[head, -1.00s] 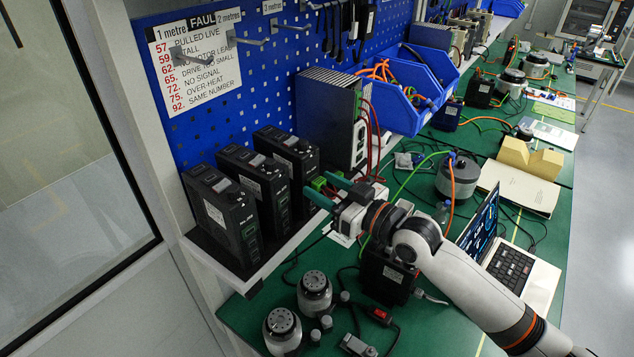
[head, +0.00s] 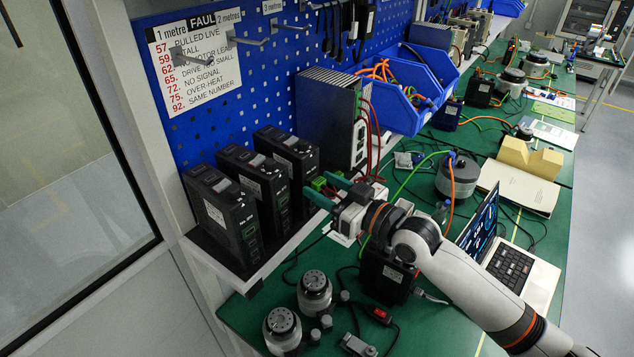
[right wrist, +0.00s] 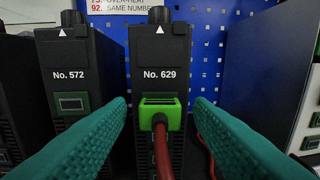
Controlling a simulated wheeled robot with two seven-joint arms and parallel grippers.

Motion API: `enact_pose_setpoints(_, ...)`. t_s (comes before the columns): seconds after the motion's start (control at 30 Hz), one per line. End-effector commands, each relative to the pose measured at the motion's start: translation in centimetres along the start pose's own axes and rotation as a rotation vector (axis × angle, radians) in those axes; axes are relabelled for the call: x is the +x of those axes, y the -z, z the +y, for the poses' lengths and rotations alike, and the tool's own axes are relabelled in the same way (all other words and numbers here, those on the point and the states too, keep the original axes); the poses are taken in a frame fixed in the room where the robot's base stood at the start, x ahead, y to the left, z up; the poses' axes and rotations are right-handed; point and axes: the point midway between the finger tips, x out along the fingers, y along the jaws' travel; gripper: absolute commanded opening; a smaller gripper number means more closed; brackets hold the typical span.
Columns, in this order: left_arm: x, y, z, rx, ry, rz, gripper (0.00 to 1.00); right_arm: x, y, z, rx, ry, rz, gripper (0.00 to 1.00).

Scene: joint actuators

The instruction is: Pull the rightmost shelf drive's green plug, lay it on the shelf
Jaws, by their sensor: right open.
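Three black drives stand in a row on the white-edged shelf (head: 297,238) in the head view. The rightmost drive (head: 284,151) shows in the right wrist view as No. 629 (right wrist: 165,50). A green plug (right wrist: 172,113) with a red cable sits in its front. In the head view only a bit of green (head: 318,184) shows beside my fingers. My right gripper (head: 329,189) is open in front of this drive. In the right wrist view its teal fingers (right wrist: 160,108) stand on either side of the plug, apart from it. My left gripper is not in view.
Drive No. 572 (right wrist: 77,90) stands close on the left. A larger grey-black unit (head: 328,115) with red cables stands on the right. Below, the green bench holds round motors (head: 314,287), a black box (head: 385,275) and a laptop (head: 512,262).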

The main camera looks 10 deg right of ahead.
Motion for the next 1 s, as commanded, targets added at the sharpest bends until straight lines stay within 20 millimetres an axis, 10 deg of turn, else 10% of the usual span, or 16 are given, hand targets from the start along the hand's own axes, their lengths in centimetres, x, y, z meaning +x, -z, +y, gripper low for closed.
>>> enact_pose_setpoints(0.43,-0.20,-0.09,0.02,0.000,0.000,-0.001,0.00,0.01,-0.01,0.01,-0.001,0.000,-0.001,0.47)
enact_pose_setpoints(0.73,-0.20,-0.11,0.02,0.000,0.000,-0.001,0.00,0.00,-0.01,0.01,0.000,0.000,0.000,0.01)
enact_pose_setpoints(1.0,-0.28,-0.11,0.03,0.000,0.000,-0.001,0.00,-0.29,-0.01,-0.01,0.000,0.000,0.000,0.00)
